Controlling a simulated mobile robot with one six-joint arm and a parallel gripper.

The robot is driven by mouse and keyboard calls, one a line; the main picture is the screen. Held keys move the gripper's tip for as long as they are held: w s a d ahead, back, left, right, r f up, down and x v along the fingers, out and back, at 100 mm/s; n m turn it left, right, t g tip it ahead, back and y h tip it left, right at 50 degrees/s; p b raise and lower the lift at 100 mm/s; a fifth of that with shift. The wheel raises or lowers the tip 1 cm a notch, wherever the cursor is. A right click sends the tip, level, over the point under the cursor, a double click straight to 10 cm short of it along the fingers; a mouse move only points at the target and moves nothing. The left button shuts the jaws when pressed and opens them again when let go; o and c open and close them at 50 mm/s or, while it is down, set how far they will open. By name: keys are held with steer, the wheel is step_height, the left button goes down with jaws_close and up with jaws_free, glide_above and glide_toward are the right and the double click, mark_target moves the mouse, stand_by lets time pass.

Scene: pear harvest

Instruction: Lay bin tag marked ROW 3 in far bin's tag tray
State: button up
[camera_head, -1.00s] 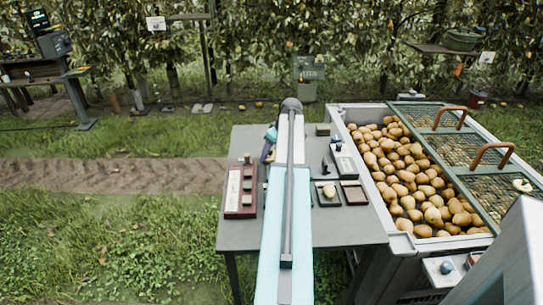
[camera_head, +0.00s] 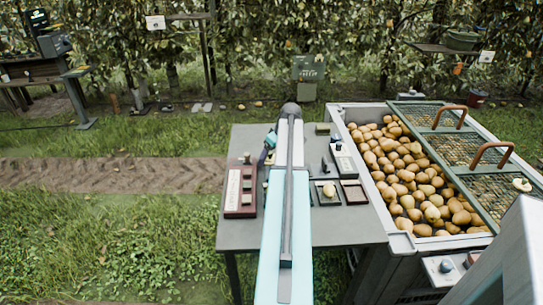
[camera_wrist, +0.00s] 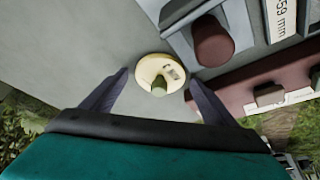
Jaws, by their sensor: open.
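In the wrist view my gripper (camera_wrist: 158,76) is open, its two dark fingers on either side of a round cream disc (camera_wrist: 147,66). The disc has a greenish upright knob and a small dark marking too small to read, so I cannot tell whether it is the ROW 3 tag. It lies on the grey table top. The fingers appear apart from it. In the head view my arm covers the middle of the table (camera_head: 330,232), and the disc between my fingers is hidden or too small to make out. I cannot identify the far bin's tag tray.
A device with a dark red knob (camera_wrist: 212,42) and a "59 mm" label stands close right of the disc. A red-brown tray (camera_head: 240,209) lies on the table's left. A pear-filled bin (camera_head: 340,122) with mesh lids stands at the right. A bench (camera_head: 30,72) stands far left.

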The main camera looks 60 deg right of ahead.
steer(key=shift+r, duration=0.1)
steer(key=v, duration=1.2)
stand_by(0.4)
